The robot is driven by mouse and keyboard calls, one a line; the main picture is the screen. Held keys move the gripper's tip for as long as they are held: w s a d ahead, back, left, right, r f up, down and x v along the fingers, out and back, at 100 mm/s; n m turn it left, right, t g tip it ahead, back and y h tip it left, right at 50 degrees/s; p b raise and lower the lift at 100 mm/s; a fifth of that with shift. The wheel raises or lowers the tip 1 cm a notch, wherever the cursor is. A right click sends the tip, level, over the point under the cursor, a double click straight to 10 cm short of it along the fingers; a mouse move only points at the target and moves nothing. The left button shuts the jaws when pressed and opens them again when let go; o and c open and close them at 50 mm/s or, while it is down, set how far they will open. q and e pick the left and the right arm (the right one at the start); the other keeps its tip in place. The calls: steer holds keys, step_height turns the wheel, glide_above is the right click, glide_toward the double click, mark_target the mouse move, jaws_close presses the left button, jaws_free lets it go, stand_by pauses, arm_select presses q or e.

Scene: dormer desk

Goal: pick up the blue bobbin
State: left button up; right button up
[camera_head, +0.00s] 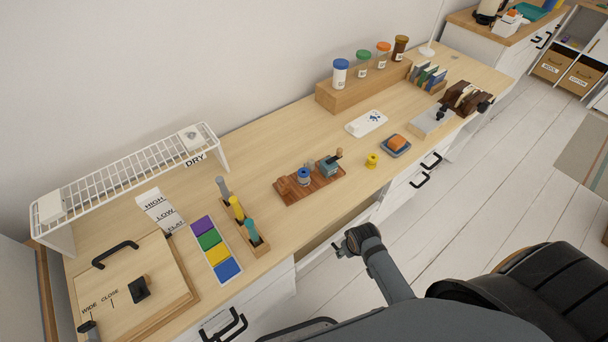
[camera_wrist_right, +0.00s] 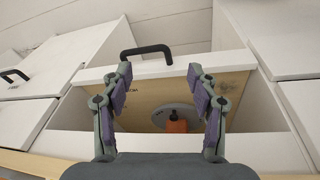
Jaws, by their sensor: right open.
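A small blue piece with a pale body, which looks like the blue bobbin (camera_head: 304,176), stands on a brown wooden board (camera_head: 322,188) near the middle of the desk. It stands between a wooden piece and a grey-blue device on that board. My right gripper (camera_head: 347,243) is in front of the desk edge, apart from the board. In the right wrist view my right gripper (camera_wrist_right: 160,76) is open and empty above an open drawer (camera_wrist_right: 150,95). No blue bobbin shows in that view. My left gripper is not in view.
The open drawer holds a grey disc (camera_wrist_right: 174,116) with an orange block (camera_wrist_right: 176,127). A yellow spool (camera_head: 371,161) stands near the desk edge. Upright coloured tools (camera_head: 237,209) and a colour-patch strip (camera_head: 214,247) lie left of the board. The desk behind the board is clear.

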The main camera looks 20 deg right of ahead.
steer(key=w+a+r, duration=0.1)
steer(key=w+r, duration=0.3)
steer(key=r, duration=1.2)
steer(key=n+g, duration=0.1)
steer(key=n, duration=0.2)
glide_toward(304, 174)
steer(key=shift+y, duration=0.3)
steer(key=s+d+f, duration=0.1)
steer(key=f, duration=0.1)
steer(key=s+d+f, duration=0.4)
steer(key=f, duration=0.1)
steer(key=shift+s+d, duration=0.2)
steer(key=shift+d, duration=0.05)
steer(key=w+a+r+n+g, duration=0.1)
steer(key=w+a+r+n, duration=0.25)
steer(key=w+r, duration=0.4)
steer(key=shift+a+f+p, duration=0.15)
steer(key=shift+f, duration=1.7)
steer(key=shift+a+f+p, duration=0.15)
steer(key=shift+f+p, duration=0.05)
steer(key=shift+f, duration=1.6)
steer(key=shift+a+f+p, duration=0.15)
steer(key=shift+f, duration=1.7)
steer(key=c, duration=1)
steer(key=shift+c, duration=0.2)
